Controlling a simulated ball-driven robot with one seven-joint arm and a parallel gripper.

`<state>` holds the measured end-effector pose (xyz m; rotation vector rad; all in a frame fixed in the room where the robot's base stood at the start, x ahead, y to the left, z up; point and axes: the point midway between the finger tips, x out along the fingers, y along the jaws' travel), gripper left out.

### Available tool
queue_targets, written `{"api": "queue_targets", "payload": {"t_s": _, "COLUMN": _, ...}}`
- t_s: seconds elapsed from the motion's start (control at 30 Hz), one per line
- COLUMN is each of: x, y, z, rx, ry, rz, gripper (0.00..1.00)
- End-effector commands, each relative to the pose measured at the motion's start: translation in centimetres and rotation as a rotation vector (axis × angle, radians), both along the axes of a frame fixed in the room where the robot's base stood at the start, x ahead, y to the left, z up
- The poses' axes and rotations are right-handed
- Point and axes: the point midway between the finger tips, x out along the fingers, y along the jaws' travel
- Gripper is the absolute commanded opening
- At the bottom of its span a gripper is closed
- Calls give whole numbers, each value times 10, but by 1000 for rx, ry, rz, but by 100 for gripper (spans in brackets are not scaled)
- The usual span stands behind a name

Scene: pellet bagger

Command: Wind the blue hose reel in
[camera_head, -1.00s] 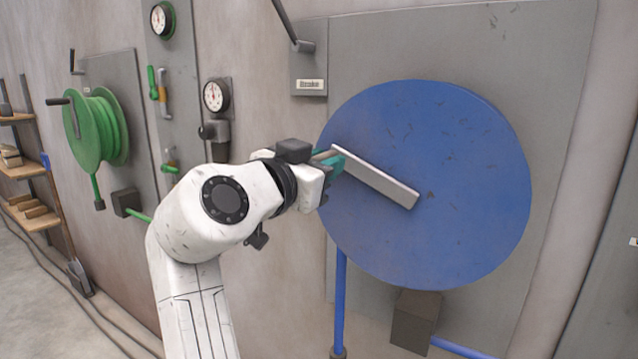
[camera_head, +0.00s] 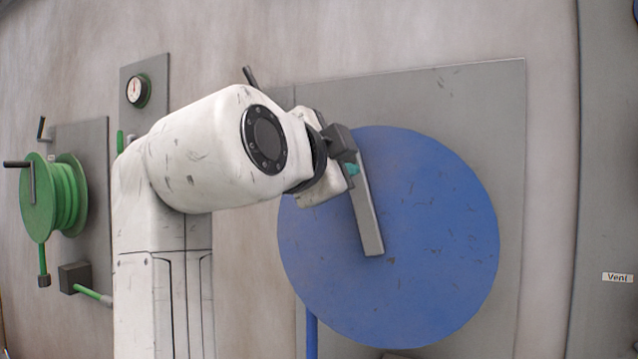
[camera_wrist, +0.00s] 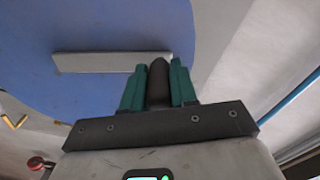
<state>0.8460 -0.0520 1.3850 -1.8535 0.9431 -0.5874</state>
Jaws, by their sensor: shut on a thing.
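The blue hose reel (camera_head: 440,240) is a large disc on a grey wall plate, and it fills the upper left of the wrist view (camera_wrist: 30,50). Its light grey crank arm (camera_head: 370,222) runs from near the disc's centre up and slightly left to my gripper (camera_head: 352,168). In the wrist view the crank arm (camera_wrist: 95,62) lies level, with the dark handle (camera_wrist: 158,82) at its right end. My gripper's teal fingers (camera_wrist: 158,88) stand on both sides of this handle and are shut on it.
A green hose reel (camera_head: 50,195) with its own crank is on the wall at left. A gauge (camera_head: 138,90) is behind my arm. A dark lever (camera_head: 250,77) sticks up beside the blue reel's plate. A panel labelled "Vent" (camera_head: 617,277) stands at far right.

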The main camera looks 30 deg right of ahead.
Motion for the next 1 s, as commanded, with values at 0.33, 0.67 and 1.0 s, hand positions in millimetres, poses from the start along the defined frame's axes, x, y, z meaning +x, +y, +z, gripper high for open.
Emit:
{"api": "queue_targets", "payload": {"t_s": 0.33, "x": -21, "y": -15, "z": 4, "rx": 121, "ry": -169, "rz": -2, "gripper": 0}}
{"api": "queue_targets", "payload": {"t_s": 0.67, "x": -28, "y": -20, "z": 4, "rx": 161, "ry": -224, "rz": -3, "gripper": 0}}
{"api": "queue_targets", "payload": {"t_s": 1.0, "x": -29, "y": -21, "z": 4, "rx": 166, "ry": -227, "rz": -6, "gripper": 0}}
